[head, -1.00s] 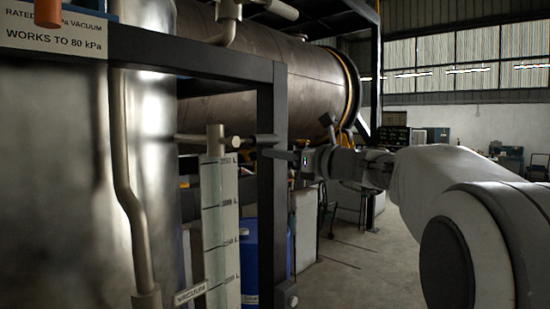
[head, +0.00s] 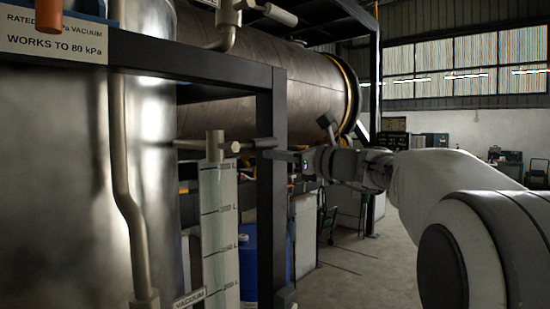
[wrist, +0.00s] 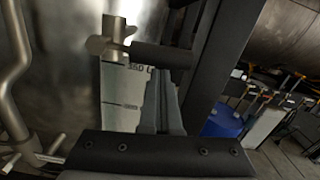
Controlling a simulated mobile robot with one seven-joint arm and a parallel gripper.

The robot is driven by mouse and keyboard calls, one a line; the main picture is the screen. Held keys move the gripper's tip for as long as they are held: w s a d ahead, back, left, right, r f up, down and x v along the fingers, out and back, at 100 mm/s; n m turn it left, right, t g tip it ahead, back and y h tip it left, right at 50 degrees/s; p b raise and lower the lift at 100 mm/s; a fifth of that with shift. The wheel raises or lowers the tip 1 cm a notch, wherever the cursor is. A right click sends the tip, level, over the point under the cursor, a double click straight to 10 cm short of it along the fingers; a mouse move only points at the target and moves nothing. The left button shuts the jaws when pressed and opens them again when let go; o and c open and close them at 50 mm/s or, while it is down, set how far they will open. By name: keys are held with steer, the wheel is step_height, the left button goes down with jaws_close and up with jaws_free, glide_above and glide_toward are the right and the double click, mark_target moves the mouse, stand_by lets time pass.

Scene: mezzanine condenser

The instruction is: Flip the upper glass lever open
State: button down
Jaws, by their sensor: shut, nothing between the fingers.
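The upper glass lever (head: 263,143) is a short dark handle pointing right from the valve fitting (head: 215,146) at the top of the sight glass (head: 218,230). It lies about level. In the wrist view the lever (wrist: 163,55) crosses above my fingers, with the marked glass (wrist: 124,98) to its left. My gripper (head: 268,154) is shut and empty, just under the lever's right end. In the wrist view the closed fingers (wrist: 165,78) reach up to just below the lever. I cannot tell whether they touch it.
A dark frame post (head: 272,215) stands close beside the lever, and a crossbar (head: 190,62) runs above. A bent pipe (head: 125,190) and a metal tank are to the left. A blue drum (head: 248,262) stands behind the post. Open floor lies to the right.

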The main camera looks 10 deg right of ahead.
mark_target(267, 139)
step_height(267, 139, up, 3)
steer(key=n, duration=0.4)
steer(key=shift+r+b, duration=0.15)
steer(key=shift+b, duration=0.15)
steer(key=s+a+r+n+b, duration=0.1)
steer(key=s+a+r+n, duration=0.1)
steer(key=n, duration=0.5)
steer(key=s+a+r+n+g+b, duration=0.1)
steer(key=a+r+n+b, duration=0.1)
steer(key=r+n, duration=0.3)
steer(key=shift+s+a+n, duration=0.35)
steer(key=shift+a+n, duration=0.15)
steer(key=shift+n, duration=0.4)
